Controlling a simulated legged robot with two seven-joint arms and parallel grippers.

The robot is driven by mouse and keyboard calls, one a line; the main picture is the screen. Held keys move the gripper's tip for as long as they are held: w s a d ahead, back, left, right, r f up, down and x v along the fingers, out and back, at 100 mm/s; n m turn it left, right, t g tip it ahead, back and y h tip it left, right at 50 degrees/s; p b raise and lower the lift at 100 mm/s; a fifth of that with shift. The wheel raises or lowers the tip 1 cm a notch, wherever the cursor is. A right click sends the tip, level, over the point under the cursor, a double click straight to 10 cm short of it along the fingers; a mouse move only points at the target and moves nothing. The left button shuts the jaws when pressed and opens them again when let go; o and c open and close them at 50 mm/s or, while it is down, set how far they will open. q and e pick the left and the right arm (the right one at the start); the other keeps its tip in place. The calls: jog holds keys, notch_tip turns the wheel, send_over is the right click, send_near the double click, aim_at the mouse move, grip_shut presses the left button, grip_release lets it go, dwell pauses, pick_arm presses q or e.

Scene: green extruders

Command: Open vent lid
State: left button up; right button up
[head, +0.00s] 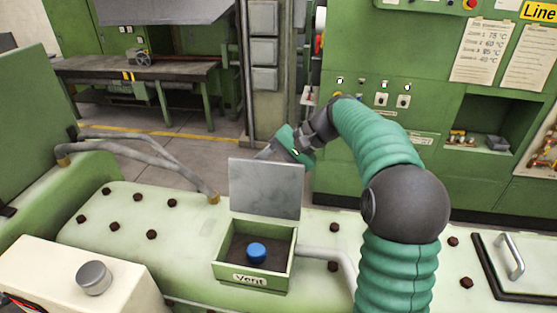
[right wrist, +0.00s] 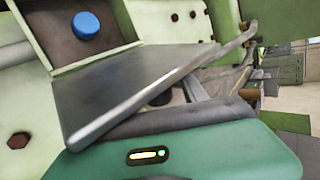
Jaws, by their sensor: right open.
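The vent box (head: 255,279) is a green open-topped box with a "Vent" label, on the pale green machine top. Its grey metal lid (head: 264,189) stands up about vertical at the box's back edge, so the box is open. A blue knob (head: 257,252) shows inside. In the right wrist view the lid (right wrist: 125,85) slants across the middle, with the blue knob (right wrist: 86,25) beyond it. My right gripper (head: 266,152) is open at the lid's upper right, partly hidden behind it; I cannot tell whether it touches. My left gripper is not in view.
Grey hoses (head: 160,159) run over the machine at the left. A pale box with a grey knob (head: 94,278) stands at front left. A pale pipe (head: 328,256) leaves the vent box's right side. A dark-framed hatch with a handle (head: 512,256) is at far right. Dark bolts dot the top.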

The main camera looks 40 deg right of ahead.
jog(key=b+v, duration=0.1)
jog(key=v, duration=1.4)
jog(key=shift+d, duration=0.35)
jog(key=shift+a+r, duration=0.1)
jog(key=shift+r, duration=0.15)
